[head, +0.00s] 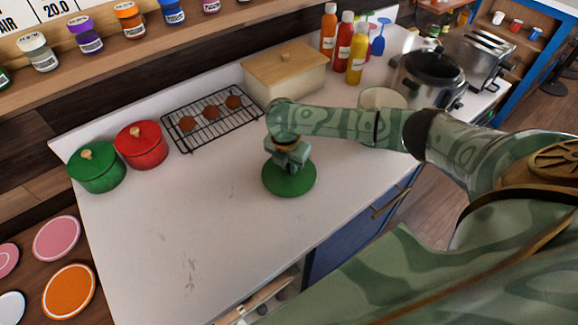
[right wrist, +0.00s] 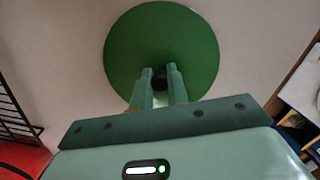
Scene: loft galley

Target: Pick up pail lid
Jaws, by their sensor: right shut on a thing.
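The pail lid (head: 289,182) is a flat green disc over the white counter, in the middle of the head view. It also shows in the right wrist view (right wrist: 190,45), where it fills the top middle. My right gripper (head: 290,165) is directly above the lid, pointing down. In the right wrist view its two fingers (right wrist: 160,82) are closed around a small dark knob at the lid's centre. I cannot tell whether the lid touches the counter. My left gripper is not in view.
A green pot (head: 97,168), a red pot (head: 141,146) and a wire rack (head: 212,118) with brown buns stand at the back left. A wooden-lidded box (head: 285,75), bottles and a steel cooker (head: 428,80) stand behind and right. The front left counter is clear.

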